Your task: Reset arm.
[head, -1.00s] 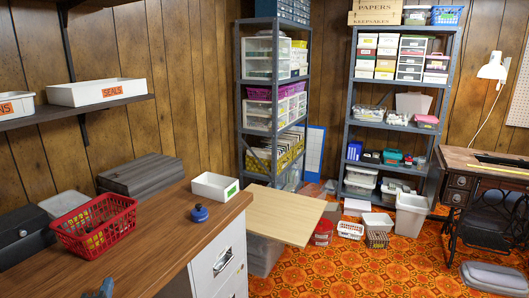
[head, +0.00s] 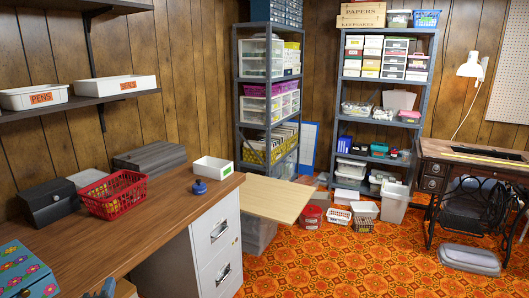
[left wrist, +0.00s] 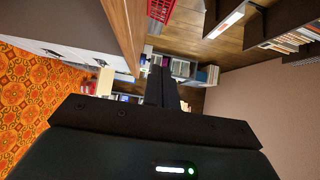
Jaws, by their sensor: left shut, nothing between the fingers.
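My left gripper (head: 107,288) shows only as a small grey tip at the bottom edge of the head view, low beside the front edge of the wooden desk (head: 130,225). In the left wrist view its two dark fingers (left wrist: 161,74) are together with nothing between them. The desk edge runs along the upper left of that view, apart from the fingers. My right gripper is in neither view.
On the desk are a red basket (head: 113,194), a black box (head: 50,203), a blue round item (head: 199,187), a white tray (head: 213,168) and a flowered box (head: 22,272). A light board (head: 270,196) juts beyond the drawers. Patterned floor (head: 320,262) lies open at right.

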